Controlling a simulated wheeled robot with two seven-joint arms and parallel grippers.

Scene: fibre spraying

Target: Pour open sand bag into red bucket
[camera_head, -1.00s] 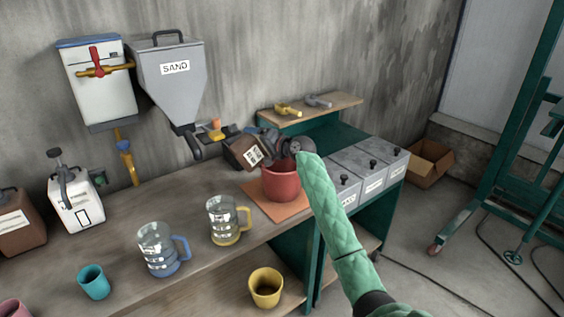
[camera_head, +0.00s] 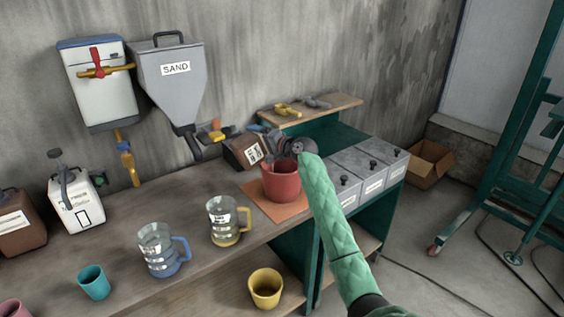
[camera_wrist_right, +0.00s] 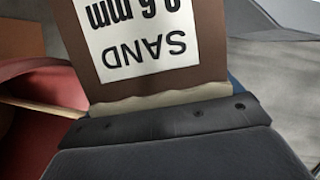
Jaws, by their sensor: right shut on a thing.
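The sand bag (camera_head: 239,151) is brown with a white label and lies tilted in the air or against the bench, just behind and left of the red bucket. My right gripper (camera_head: 275,142) is shut on one end of it; in the right wrist view the bag (camera_wrist_right: 209,45) shows a label reading SAND, upside down, above the dark fingers (camera_wrist_right: 165,122). The red bucket (camera_head: 281,184) stands upright on an orange mat (camera_head: 289,212), below the gripper, and its wall (camera_wrist_right: 28,125) shows at left in the wrist view. Its inside and the bag's mouth are hidden. My left gripper is out of view.
A grey sand hopper (camera_head: 170,85) hangs on the wall at left. A yellow-handled jug (camera_head: 224,222) and a blue-handled jug (camera_head: 158,250) stand on the bench (camera_head: 120,205). Lidded grey bins (camera_head: 370,168) are right of the bucket, close to my arm.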

